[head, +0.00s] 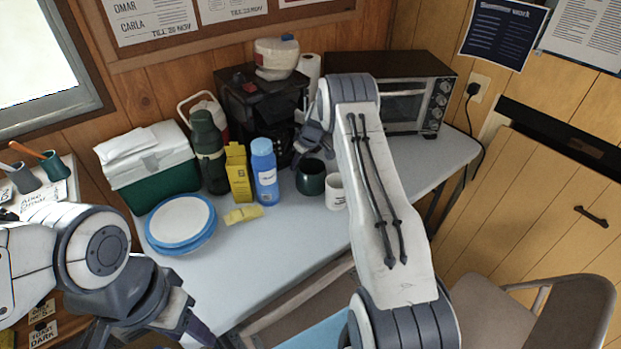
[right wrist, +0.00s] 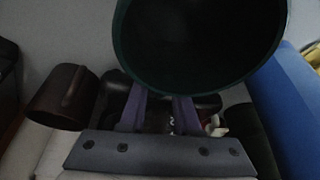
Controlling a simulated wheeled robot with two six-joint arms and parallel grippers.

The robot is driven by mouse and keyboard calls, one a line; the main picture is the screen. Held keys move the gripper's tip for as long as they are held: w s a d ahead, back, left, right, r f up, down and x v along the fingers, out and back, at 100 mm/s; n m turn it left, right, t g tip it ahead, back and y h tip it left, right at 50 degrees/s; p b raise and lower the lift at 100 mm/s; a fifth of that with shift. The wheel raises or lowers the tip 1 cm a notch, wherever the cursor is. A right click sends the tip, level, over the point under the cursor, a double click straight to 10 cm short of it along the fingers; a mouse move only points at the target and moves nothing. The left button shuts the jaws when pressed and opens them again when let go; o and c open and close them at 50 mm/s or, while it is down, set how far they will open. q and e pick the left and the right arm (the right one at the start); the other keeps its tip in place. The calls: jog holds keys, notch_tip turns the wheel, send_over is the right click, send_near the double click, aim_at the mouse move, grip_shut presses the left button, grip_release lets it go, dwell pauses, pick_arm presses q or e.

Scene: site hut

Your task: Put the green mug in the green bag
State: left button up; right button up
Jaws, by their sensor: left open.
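The dark green mug (head: 311,182) stands upright on the table, its mouth partly visible in the head view. In the right wrist view the mug (right wrist: 200,40) fills the top centre, its round mouth close to the camera. My right gripper (head: 313,155) is just above and behind the mug in the head view. In the right wrist view its two fingers (right wrist: 160,108) are apart, close to the mug's edge; contact is unclear. My left gripper (head: 195,330) is open at the lower left, away from the mug, its tips partly out of frame. I cannot make out a green bag.
A white mug (head: 336,192) stands close right of the green mug. A blue bottle (head: 264,175), yellow box (head: 238,174) and dark flask (head: 209,155) stand left. Blue-rimmed plates (head: 181,222) and a green cooler (head: 150,190) are farther left. The table front (head: 290,250) is clear.

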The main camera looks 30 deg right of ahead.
grip_shut()
jog(key=shift+r, duration=0.1)
dwell(1.1)
